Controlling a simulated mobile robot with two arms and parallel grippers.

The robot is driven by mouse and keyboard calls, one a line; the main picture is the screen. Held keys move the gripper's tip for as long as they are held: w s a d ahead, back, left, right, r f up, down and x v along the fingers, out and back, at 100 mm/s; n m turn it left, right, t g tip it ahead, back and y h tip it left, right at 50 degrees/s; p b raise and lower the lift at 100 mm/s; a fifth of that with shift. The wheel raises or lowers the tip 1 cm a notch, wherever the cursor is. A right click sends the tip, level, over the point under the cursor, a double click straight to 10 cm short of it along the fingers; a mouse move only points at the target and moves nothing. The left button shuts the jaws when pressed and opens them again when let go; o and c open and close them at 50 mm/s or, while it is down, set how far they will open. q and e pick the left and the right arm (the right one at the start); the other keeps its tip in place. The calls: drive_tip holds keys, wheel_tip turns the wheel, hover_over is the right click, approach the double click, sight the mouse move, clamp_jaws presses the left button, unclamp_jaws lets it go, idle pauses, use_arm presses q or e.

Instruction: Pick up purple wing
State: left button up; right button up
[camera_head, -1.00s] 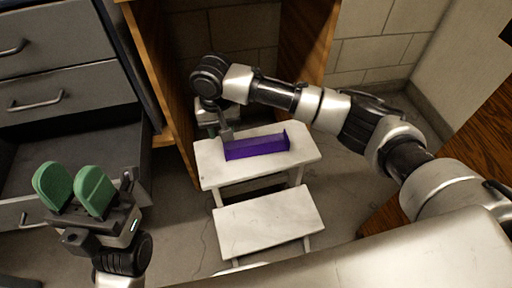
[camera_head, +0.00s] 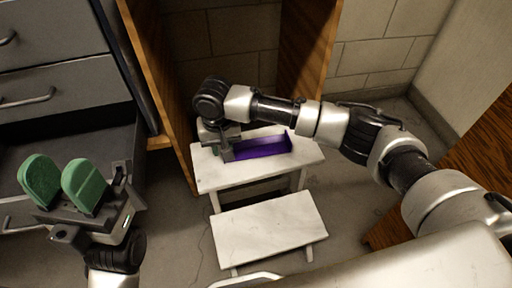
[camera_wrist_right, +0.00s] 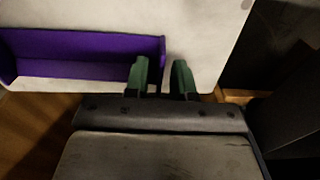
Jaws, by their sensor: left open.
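The purple wing (camera_head: 262,147) lies on the upper white step (camera_head: 225,178) of a small stool in the head view. It also shows at the left of the right wrist view (camera_wrist_right: 85,45), with an upright plate at its end. My right gripper (camera_head: 216,149) is at the wing's left end in the head view, its fingers mostly hidden. In the right wrist view its green fingers (camera_wrist_right: 160,76) are apart, with the end plate's edge between them in the picture; I cannot tell whether they touch it. My left gripper (camera_head: 62,180) is open and empty at the lower left.
A lower white step (camera_head: 268,225) stands in front and is bare. Wooden side panels (camera_head: 160,90) flank the stool. A grey drawer cabinet (camera_head: 60,60) with an open drawer is at the left. A brick wall (camera_head: 365,50) is behind.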

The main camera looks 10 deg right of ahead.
clamp_jaws()
drive_tip(key=shift+r, duration=0.2)
